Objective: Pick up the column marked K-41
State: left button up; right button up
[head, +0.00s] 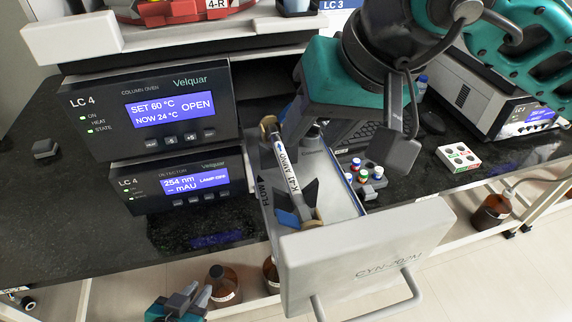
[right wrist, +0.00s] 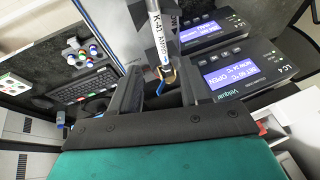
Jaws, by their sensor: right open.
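The column marked K-41 (head: 290,175) is a slim white tube labelled K-41 AMINO with brass-coloured end fittings. It lies slanted in the open grey drawer (head: 365,255), by dark wedge-shaped pieces. It also shows in the right wrist view (right wrist: 158,30), its near end appearing between my fingers. My right gripper (head: 345,128) is open above the drawer, beyond and right of the column's far end; in the right wrist view (right wrist: 162,88) its two fingers are spread. I cannot tell how near they are in depth. My left gripper (head: 185,298) is low at the bottom left, away from the column.
The LC 4 column oven (head: 150,108) reads OPEN, above the LC 4 detector (head: 175,182), both left of the drawer. Several capped vials (head: 363,172) stand right of the column. A white box with round holes (head: 459,158) is further right. Brown bottles (head: 224,285) stand below the bench.

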aim_at(288, 166)
jog(key=x, duration=0.7)
jog(key=shift+s+a+f+p, duration=0.25)
jog(key=shift+f+p, duration=0.15)
jog(key=shift+f, duration=0.05)
grip_shut()
